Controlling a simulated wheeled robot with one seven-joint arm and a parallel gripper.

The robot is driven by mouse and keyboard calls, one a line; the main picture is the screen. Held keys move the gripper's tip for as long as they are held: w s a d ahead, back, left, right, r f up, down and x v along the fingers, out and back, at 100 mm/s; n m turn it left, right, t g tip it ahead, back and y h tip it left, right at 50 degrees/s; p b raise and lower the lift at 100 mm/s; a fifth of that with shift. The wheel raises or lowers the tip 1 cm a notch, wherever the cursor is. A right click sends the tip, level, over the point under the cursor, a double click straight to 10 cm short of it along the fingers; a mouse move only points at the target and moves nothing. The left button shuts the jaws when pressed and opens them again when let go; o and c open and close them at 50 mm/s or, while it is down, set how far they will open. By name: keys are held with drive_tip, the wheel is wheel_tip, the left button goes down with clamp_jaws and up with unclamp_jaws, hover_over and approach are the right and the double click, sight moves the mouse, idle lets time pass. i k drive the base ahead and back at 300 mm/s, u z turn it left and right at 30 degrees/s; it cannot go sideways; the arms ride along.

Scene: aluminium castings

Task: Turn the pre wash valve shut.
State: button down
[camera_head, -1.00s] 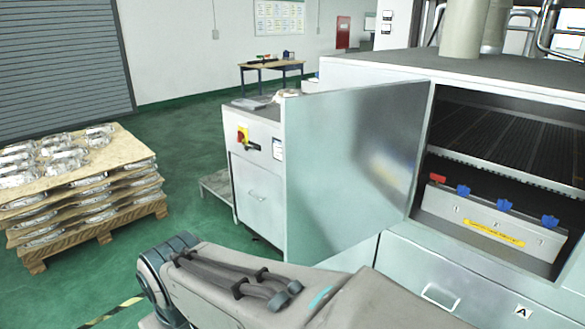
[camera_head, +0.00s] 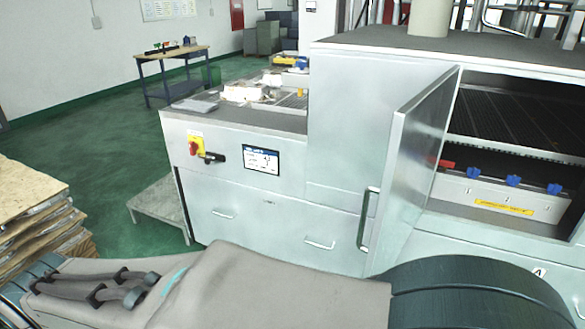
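Inside the open machine compartment at right is a pale valve panel (camera_head: 497,197) with a yellow label strip (camera_head: 504,208). Along its top are a red handle (camera_head: 447,164) and several blue handles: a left one (camera_head: 473,171), a middle one (camera_head: 513,181) and a right one (camera_head: 554,189). The marks below them are too small to read, so I cannot tell which is the pre wash valve. The red handle is partly close to the door edge. My gripper is not in view; only my arm's links cross the bottom of the picture.
The metal door (camera_head: 425,150) stands open left of the compartment, its long handle (camera_head: 368,220) facing left. A red and yellow switch (camera_head: 195,146) and a small screen (camera_head: 261,159) are on the machine's front.

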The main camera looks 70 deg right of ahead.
sight(446, 163)
drive_tip(key=i, duration=0.25)
drive_tip(key=z, duration=3.7)
drive_tip(key=k, duration=0.5)
drive_tip(key=z, duration=1.65)
drive_tip(key=i, duration=1.2)
drive_tip(key=u, duration=1.1)
